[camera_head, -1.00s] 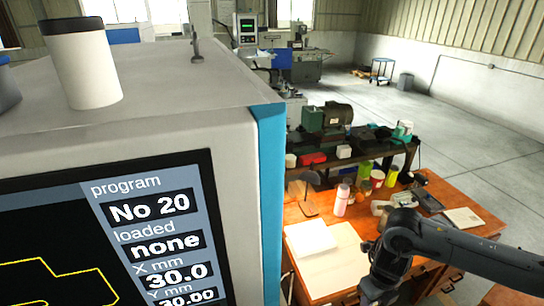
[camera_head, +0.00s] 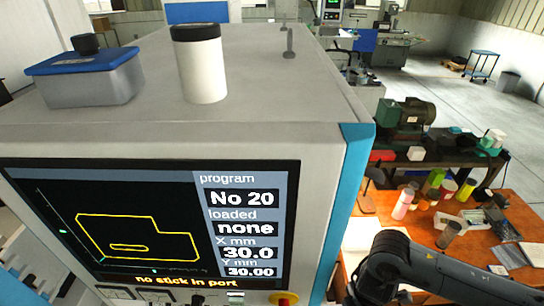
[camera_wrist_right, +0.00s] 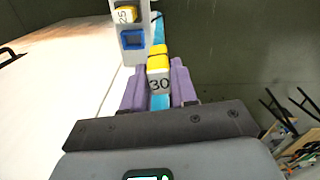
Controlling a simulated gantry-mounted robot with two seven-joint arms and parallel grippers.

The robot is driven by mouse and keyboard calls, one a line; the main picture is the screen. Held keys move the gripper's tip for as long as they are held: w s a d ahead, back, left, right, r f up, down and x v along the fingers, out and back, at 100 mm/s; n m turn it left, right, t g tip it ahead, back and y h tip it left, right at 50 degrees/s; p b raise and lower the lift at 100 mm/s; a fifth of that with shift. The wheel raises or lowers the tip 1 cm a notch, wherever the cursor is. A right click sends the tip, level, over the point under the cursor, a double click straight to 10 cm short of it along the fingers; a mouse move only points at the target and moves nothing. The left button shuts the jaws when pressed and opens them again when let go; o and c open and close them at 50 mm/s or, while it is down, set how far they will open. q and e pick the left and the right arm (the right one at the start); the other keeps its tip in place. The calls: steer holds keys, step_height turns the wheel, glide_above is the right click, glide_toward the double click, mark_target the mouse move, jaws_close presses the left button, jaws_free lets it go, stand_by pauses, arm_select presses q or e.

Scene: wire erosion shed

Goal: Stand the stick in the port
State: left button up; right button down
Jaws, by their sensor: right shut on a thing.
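In the right wrist view my right gripper (camera_wrist_right: 158,90) is shut on a stick (camera_wrist_right: 159,65), with a purple finger on each side. The stick's end is yellow and white and reads 30. Just beyond it is a white holder (camera_wrist_right: 142,55) with a blue-rimmed square opening (camera_wrist_right: 132,39) and another yellow stick (camera_wrist_right: 125,14) marked 25. I cannot tell whether that opening is the port. In the head view the machine's screen (camera_head: 150,225) reads "loaded none" and "no stick in port". My right gripper is outside the head view; my left gripper is not seen.
On the machine top (camera_head: 270,75) stand a white dark-lidded cup (camera_head: 203,70) and a blue-lidded grey box (camera_head: 92,82). An orange workbench (camera_head: 465,235) with bottles and small items lies at right. Concrete floor (camera_head: 440,85) is open behind.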

steer(key=m, duration=0.2)
steer(key=a+m, duration=0.1)
steer(key=m, duration=0.1)
steer(key=shift+r, duration=0.1)
steer(key=m, duration=0.4)
steer(key=shift+w+a+m, duration=0.15)
steer(key=shift+w+m, duration=0.05)
steer(key=shift+m, duration=0.1)
steer(key=m, duration=0.5)
steer(key=shift+w+m, duration=0.15)
steer(key=shift+m, duration=0.25)
steer(key=m, duration=0.5)
steer(key=shift+w+d, duration=0.1)
steer(key=shift+d, duration=0.1)
